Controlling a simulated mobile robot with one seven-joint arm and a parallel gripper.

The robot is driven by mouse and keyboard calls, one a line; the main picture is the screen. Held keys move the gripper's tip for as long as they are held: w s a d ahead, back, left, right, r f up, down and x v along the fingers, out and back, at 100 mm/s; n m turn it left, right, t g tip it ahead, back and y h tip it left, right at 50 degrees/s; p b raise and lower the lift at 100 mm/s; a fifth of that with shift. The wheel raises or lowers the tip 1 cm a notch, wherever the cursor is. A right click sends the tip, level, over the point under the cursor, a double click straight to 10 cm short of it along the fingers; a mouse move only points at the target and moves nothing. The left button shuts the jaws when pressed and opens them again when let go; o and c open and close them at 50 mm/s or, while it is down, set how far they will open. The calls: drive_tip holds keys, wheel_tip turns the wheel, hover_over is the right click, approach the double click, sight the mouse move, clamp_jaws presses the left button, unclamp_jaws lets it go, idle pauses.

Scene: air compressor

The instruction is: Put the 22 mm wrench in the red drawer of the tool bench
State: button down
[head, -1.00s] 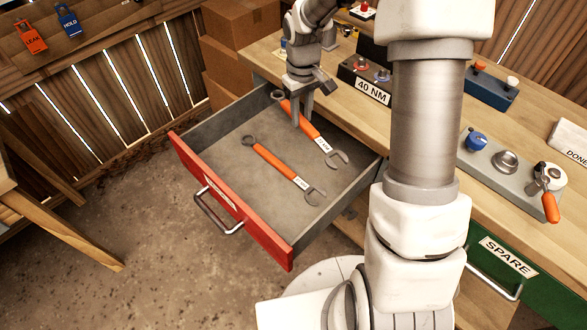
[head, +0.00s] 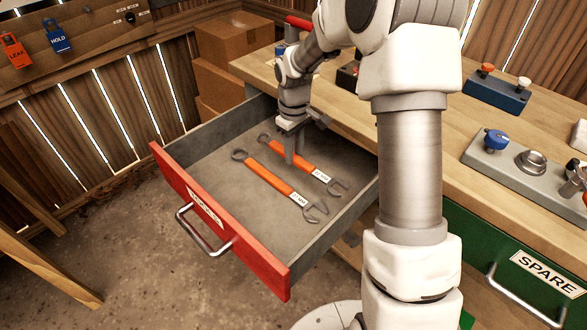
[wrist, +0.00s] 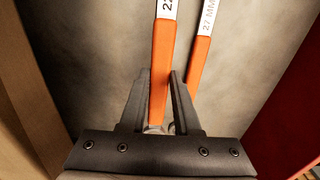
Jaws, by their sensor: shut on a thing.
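The red drawer (head: 222,218) of the tool bench is pulled open. Two orange-handled wrenches are in it. My gripper (head: 294,158) reaches down into the drawer, shut on the handle of the wrench nearer the bench (head: 308,169).
The wooden bench top (head: 350,105) runs along the right, with a blue block (head: 497,92) and a grey fixture (head: 525,165) on it. A green SPARE drawer (head: 510,255) is shut. Cardboard boxes (head: 232,45) stand behind the red drawer. The drawer's left part is bare.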

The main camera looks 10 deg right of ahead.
sight(294, 174)
drive_tip(key=shift+f+b, duration=0.75)
drive_tip(key=shift+f, duration=1.65)
drive_tip(key=shift+f, duration=0.1)
drive_tip(key=c, duration=0.6)
unclamp_jaws()
